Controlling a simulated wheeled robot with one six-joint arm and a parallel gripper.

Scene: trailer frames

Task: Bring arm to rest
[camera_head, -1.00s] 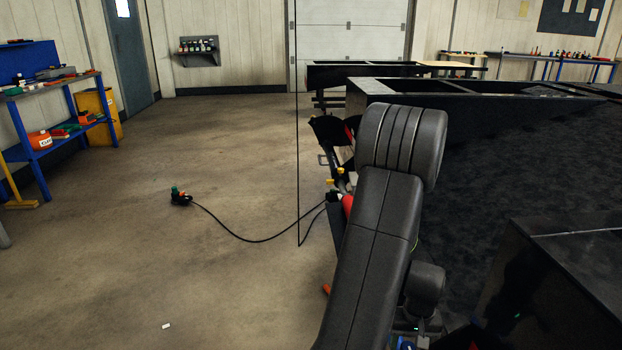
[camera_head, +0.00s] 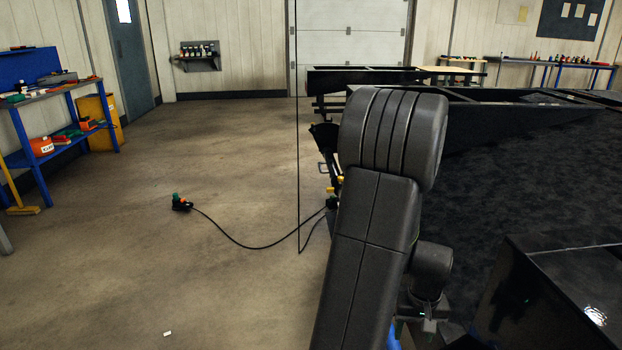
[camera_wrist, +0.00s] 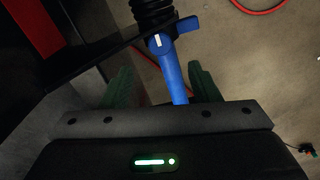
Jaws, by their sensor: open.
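My arm (camera_head: 375,230) rises from the bottom of the head view, its bulky dark joint at the top, in front of the black trailer frame (camera_head: 500,125). My gripper (camera_wrist: 158,70) shows in the wrist view with two green fingers spread apart. A blue rod-like part (camera_wrist: 172,72) below a black ribbed piece (camera_wrist: 150,10) runs down between the fingers in the picture. I cannot tell whether the fingers touch it. The gripper is not clearly seen in the head view.
A black cable (camera_head: 245,245) runs over the floor to a plug (camera_head: 181,203). A glossy black block (camera_head: 560,290) stands at lower right. A blue shelf (camera_head: 65,120) is at the left. A red hose (camera_wrist: 258,8) shows in the wrist view.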

